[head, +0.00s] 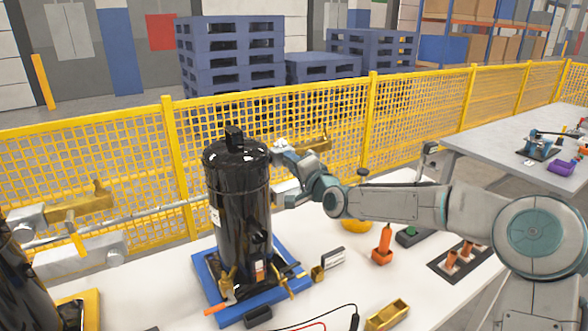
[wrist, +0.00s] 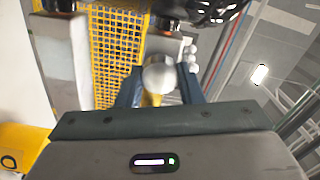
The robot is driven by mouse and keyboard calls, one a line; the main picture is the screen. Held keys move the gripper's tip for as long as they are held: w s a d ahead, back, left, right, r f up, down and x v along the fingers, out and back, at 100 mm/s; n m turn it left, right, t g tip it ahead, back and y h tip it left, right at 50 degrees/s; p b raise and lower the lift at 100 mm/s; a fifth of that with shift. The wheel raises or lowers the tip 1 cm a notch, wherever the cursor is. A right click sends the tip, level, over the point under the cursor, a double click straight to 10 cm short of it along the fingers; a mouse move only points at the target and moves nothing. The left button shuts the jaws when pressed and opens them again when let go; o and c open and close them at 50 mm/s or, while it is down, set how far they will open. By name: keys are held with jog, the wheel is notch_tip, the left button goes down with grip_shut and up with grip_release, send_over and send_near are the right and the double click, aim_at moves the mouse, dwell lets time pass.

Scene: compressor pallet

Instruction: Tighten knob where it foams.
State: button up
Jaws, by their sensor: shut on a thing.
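A tall black compressor (head: 239,205) stands upright on a blue base (head: 208,275) in the head view. My gripper (head: 284,163) is at its upper right side. In the wrist view my gripper (wrist: 160,84) has its two dark fingers on either side of a round silver knob (wrist: 159,74) and is shut on it. A cluster of white foam-like bubbles (wrist: 190,54) sits just beyond the right finger, close to the knob. A small whitish patch (head: 279,145) shows by the gripper in the head view. A brass fitting (head: 314,140) is behind my gripper. The knob is hidden in the head view.
Another black compressor (head: 22,280) with pipes and a brass valve (head: 82,203) is at the left edge. An orange tool (head: 382,245), a dark green-topped item (head: 409,236) and a brass block (head: 388,315) lie on the white table. A yellow mesh fence (head: 400,140) runs behind.

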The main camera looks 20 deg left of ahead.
jog(key=shift+f+m+b, duration=0.1)
jog(key=shift+m+b, duration=1.6)
jog(key=shift+m, duration=1.2)
jog(key=o, duration=1)
jog(key=shift+c, duration=0.2)
jog(key=b+v, duration=0.1)
jog(key=v, duration=1.2)
jog(key=shift+s+d+b, duration=0.2)
jog(key=shift+s+b, duration=0.15)
jog(key=shift+b, duration=0.05)
